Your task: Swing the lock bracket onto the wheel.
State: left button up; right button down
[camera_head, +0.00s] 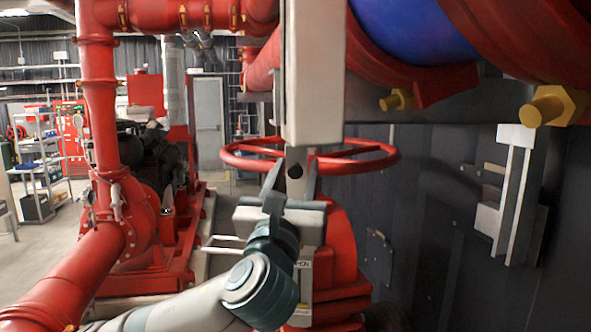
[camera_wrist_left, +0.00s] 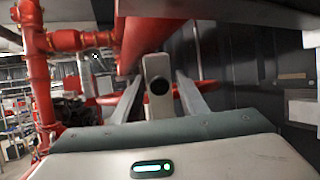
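The red handwheel (camera_head: 372,166) lies roughly level in the middle of the head view; part of its rim shows in the wrist view (camera_wrist_left: 208,86). A pale grey bracket (camera_head: 313,75) hangs upright in front of it and covers part of the rim. A grey end with a dark round hole shows at the wheel's middle; in the wrist view this bracket end (camera_wrist_left: 156,66) stands between my left fingers. My left gripper (camera_head: 283,178) reaches up from below with its fingers apart around that end. Contact cannot be told. My right gripper is not in view.
Red pipes (camera_head: 98,85) and a red pump stand on the left. A blue and red pipe with brass bolts (camera_head: 545,106) runs overhead at right. A dark wall with a pale wall bracket (camera_head: 512,190) closes the right side. Open floor shows at far left.

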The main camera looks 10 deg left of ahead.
aim_at(295, 157)
pick_arm(q)
grip_shut()
jog(key=shift+w+r+g+p, duration=0.3)
jog(key=shift+r+g+p, duration=0.2)
jog(key=shift+r+p, duration=0.55)
jog(key=shift+w+g+p, duration=0.25)
jog(key=shift+g+p, duration=0.15)
jog(key=shift+w+r+g+y, duration=0.2)
jog(key=shift+w+g+y, duration=0.15)
jog(key=shift+g, duration=0.25)
jog(key=shift+w+r+n+g, duration=0.3)
jog(key=shift+w+r+g, duration=0.3)
jog(key=shift+w+g, duration=0.2)
jog(key=shift+w+r+g, duration=0.15)
jog(key=shift+w+g, duration=0.3)
jog(key=shift+g, duration=0.15)
